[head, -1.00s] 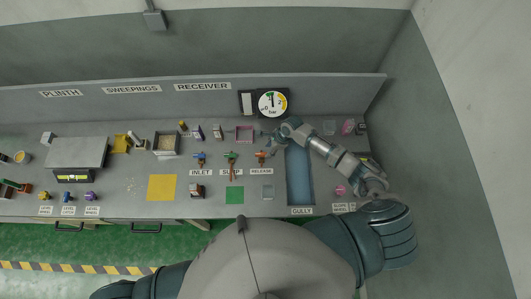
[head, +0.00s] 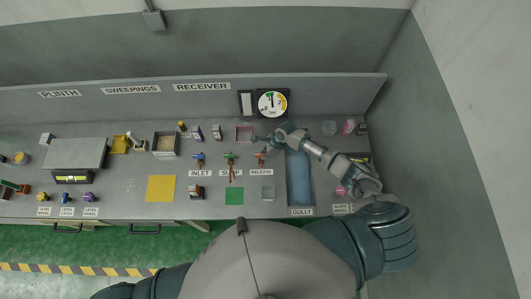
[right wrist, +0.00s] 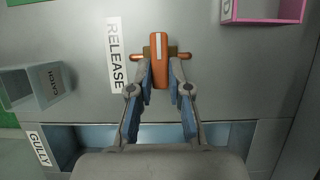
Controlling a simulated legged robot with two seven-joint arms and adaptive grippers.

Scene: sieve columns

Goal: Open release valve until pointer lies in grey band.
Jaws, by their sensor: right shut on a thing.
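The release valve (head: 260,157) sits on the bench behind the RELEASE label (head: 261,172). In the right wrist view its orange handle (right wrist: 160,65), with a white stripe and a short crossbar, stands between my fingers. My right gripper (right wrist: 160,75) is shut on this handle; in the head view the gripper (head: 258,142) reaches over the valve from the right. The round gauge (head: 272,103) on the back panel has a white face with green and yellow parts and a dark pointer. The pointer's exact reading is too small to tell. My left gripper is out of view.
The inlet valve (head: 198,158) and a green-handled valve (head: 231,158) stand left of the release valve. A pink square frame (head: 244,133) lies behind. The blue gully (head: 299,180) is sunk at right under my forearm. The CATCH box (right wrist: 35,85) stands near the label.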

